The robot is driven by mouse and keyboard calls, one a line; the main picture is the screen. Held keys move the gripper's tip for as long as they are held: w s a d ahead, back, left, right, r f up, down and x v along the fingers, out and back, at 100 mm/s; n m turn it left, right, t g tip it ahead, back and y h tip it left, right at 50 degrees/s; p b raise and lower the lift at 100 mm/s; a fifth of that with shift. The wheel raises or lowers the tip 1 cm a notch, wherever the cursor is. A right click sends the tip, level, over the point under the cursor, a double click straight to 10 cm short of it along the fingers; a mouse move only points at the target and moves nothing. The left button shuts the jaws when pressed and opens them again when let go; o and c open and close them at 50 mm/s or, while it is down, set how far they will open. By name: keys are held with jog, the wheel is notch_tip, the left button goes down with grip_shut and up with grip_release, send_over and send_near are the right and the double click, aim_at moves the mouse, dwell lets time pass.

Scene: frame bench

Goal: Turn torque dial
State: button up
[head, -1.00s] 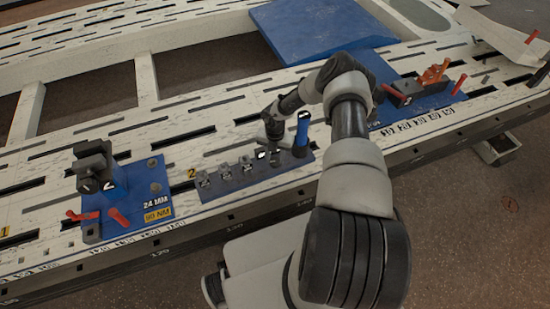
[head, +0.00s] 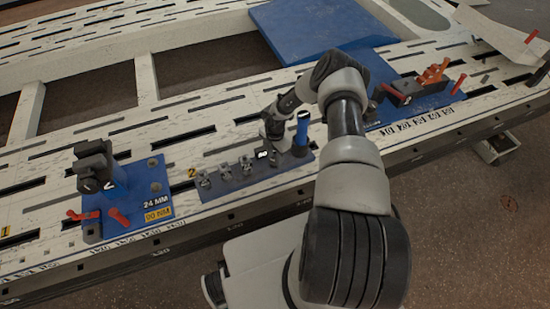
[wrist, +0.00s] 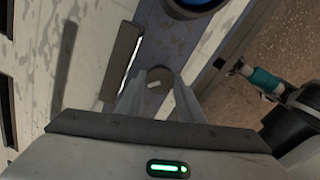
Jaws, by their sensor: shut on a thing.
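The torque dial (wrist: 153,76) is a small round grey knob with a short white mark. In the wrist view it sits between the two fingers of my gripper (wrist: 157,96), which is shut on it. In the head view my gripper (head: 273,138) reaches down onto the right part of a narrow blue-grey rack (head: 215,190), and the dial is mostly hidden there. A small black label with white figures (head: 262,154) is beside the gripper; the figures are too small to read surely.
A blue upright cylinder (head: 302,129) stands close to the right of my gripper. Several grey sockets (head: 225,171) stand to its left. A blue plate with a dark block and red handles (head: 148,192) is at left; another blue fixture (head: 425,92) is at right.

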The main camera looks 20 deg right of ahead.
aim_at(275, 161)
dwell(0.3)
jog(key=o, duration=1.1)
jog(key=shift+c, duration=0.2)
notch_tip(275, 161, up, 17)
jog(key=p, duration=0.3)
jog(key=shift+r+p, duration=0.2)
jog(key=shift+p, duration=0.1)
